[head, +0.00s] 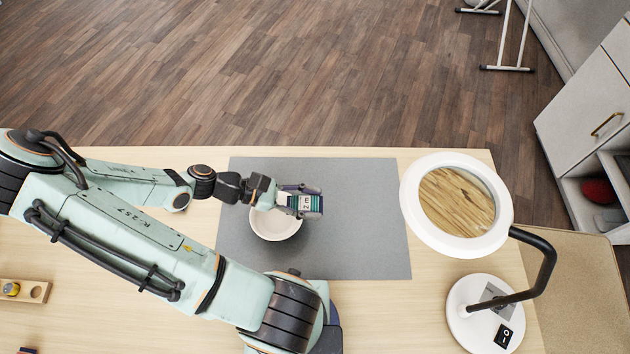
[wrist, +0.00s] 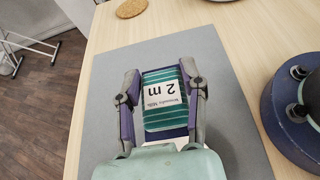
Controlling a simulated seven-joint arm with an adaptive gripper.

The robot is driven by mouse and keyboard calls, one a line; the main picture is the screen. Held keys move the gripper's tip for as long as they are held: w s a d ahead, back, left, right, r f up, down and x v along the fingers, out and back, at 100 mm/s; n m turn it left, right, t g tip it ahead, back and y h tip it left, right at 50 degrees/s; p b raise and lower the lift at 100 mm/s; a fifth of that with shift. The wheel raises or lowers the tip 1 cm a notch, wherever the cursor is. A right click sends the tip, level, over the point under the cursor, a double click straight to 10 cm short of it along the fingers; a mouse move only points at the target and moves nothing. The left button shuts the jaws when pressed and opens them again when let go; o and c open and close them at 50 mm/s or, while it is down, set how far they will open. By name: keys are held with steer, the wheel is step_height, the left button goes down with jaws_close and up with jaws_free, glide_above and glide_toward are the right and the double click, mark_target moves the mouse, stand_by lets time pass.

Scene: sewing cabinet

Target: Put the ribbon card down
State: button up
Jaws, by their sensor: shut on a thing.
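The ribbon card (head: 304,203), teal striped with a white label reading "2 m", is between the fingers of my gripper (head: 309,202). In the wrist view the card (wrist: 165,103) sits between both fingers (wrist: 163,88), which are shut on its sides. A white bowl (head: 272,230) stands on the grey mat (head: 365,235), just left of and partly behind the card in the head view. My gripper partly covers the bowl's right upper rim. I cannot tell how high the card is above the mat.
A white ring magnifier lamp (head: 407,215) stands at the right of the table. A wooden block (head: 38,291) with holes lies at the far left. A round cork coaster (wrist: 131,8) shows in the wrist view. The mat's right part is clear.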

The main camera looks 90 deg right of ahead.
mark_target(292, 199)
steer(key=a+r, duration=0.2)
steer(key=a, duration=0.2)
steer(key=w+d+n+h, duration=0.1)
steer(key=w+d+f+n+h, duration=0.1)
steer(key=d+h, duration=0.1)
steer(key=w+d+f+n+h, duration=0.1)
steer(key=n, duration=0.1)
steer(key=shift+w+d+t, duration=0.3)
steer(key=shift+d+t, duration=0.05)
steer(key=shift+t, duration=0.05)
steer(key=w+a+f+n+t+h, duration=0.1)
steer(key=w+a+n+t+h, duration=0.2)
steer(key=w+n+t, duration=0.1)
steer(key=w+a+f+n+t+h, duration=0.2)
steer(key=w+n+t+h, duration=0.1)
steer(key=w, duration=0.4)
steer(key=w+a+f+n+t+h, duration=0.2)
steer(key=w+a+n+t+h, duration=0.1)
steer(key=w+n+t, duration=0.2)
steer(key=shift+w+a+f+n+t+h, duration=0.15)
steer(key=shift+w+n, duration=0.1)
steer(key=shift+n, duration=0.2)
steer(key=shift+w+a+f+n+t+h, duration=0.15)
steer(key=shift+w+n, duration=0.1)
steer(key=shift+n, duration=0.2)
steer(key=shift+w+a+f, duration=0.1)
steer(key=shift+a+f, duration=0.05)
steer(key=shift+f, duration=2.2)
steer(key=shift+f, duration=0.2)
